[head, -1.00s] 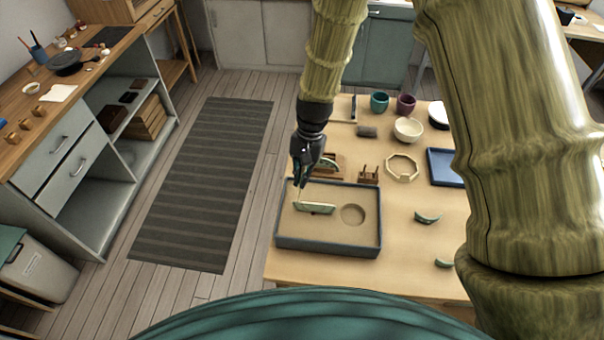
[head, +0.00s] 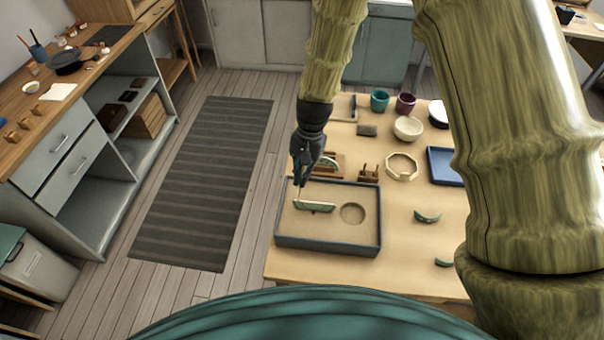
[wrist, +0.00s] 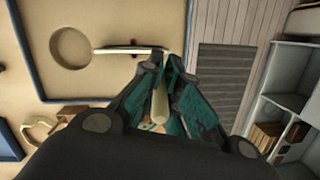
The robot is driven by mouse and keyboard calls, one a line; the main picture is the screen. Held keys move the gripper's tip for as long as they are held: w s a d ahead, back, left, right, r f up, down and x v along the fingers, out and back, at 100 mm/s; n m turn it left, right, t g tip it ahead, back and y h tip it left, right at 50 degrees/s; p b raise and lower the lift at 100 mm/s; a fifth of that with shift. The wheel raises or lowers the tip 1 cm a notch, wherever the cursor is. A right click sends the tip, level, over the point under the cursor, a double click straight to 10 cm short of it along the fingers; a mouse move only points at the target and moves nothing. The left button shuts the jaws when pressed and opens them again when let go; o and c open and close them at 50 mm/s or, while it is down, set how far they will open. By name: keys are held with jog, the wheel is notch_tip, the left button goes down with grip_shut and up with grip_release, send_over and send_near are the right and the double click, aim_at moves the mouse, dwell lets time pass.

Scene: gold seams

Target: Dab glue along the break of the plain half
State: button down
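The plain half (head: 316,207) is a pale, greenish bowl piece in the sand tray (head: 328,246), with its long straight edge showing. A small dark red mark shows beside its middle. In the wrist view the half (wrist: 118,50) is a thin pale strip. My gripper (head: 300,182) is above the tray's left part, over the left end of the half. It is shut on a thin pale applicator (wrist: 160,106), which points down toward that end. I cannot tell whether its tip touches the break. Any glue on the edge is too small to make out.
A round hollow (head: 352,213) lies in the sand right of the half. Behind the tray stand a wooden stand with a curved piece (head: 328,162), a small wooden rack (head: 369,173) and an octagonal ring (head: 402,167). Green shards (head: 428,216) lie on the clear table at right.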

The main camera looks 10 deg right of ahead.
jog(key=shift+r+p, duration=0.25)
jog(key=shift+p, duration=0.05)
jog(key=shift+r+p, duration=0.95)
jog(key=shift+r, duration=3)
